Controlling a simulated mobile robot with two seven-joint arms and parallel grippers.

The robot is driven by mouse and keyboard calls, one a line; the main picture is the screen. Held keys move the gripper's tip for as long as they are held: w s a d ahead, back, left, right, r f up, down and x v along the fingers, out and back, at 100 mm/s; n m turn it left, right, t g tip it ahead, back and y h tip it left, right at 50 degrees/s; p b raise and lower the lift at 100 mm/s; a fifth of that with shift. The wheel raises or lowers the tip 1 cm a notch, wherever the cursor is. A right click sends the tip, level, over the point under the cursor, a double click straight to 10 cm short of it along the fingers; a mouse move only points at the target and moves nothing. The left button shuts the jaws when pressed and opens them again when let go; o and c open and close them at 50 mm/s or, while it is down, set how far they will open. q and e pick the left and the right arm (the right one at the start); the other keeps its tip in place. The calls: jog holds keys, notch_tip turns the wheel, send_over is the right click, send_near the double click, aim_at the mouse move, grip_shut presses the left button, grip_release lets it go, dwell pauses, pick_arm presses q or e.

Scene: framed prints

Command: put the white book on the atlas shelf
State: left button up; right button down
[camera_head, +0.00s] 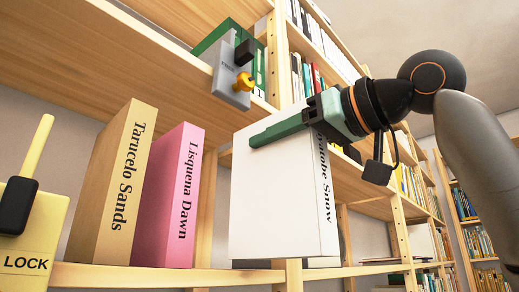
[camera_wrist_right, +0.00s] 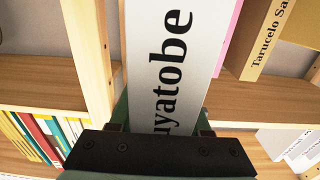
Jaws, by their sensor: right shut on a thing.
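The white book (camera_head: 275,200), its spine lettering ending in "Snow", stands upright in my right gripper (camera_head: 285,130). The gripper is shut on its upper part, with one green finger along the white cover. In the right wrist view the white spine (camera_wrist_right: 185,60) shows "yatobe" between the fingers (camera_wrist_right: 162,120). The book hangs in front of a shelf upright, right of a pink book, "Lisquena Dawn" (camera_head: 170,200), and a tan book, "Tarucelo Sands" (camera_head: 115,185). I cannot tell whether its bottom touches the shelf board (camera_head: 150,276). No label reading "atlas" is visible. My left gripper is not in view.
A yellow box marked LOCK (camera_head: 35,235) with a lever stands at the left edge. More filled shelves (camera_head: 470,215) stand right.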

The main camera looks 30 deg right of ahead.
aim_at(241, 156)
jog(key=shift+s+r, duration=0.2)
dwell(0.3)
jog(key=shift+p+x, duration=1.5)
jog(key=shift+x, duration=2.6)
jog(key=f+p+x, duration=0.1)
jog(key=p+x, duration=0.2)
jog(key=x, duration=0.4)
jog(key=shift+w+f, duration=0.15)
jog(key=shift+w, duration=0.2)
jog(key=shift+a, duration=0.1)
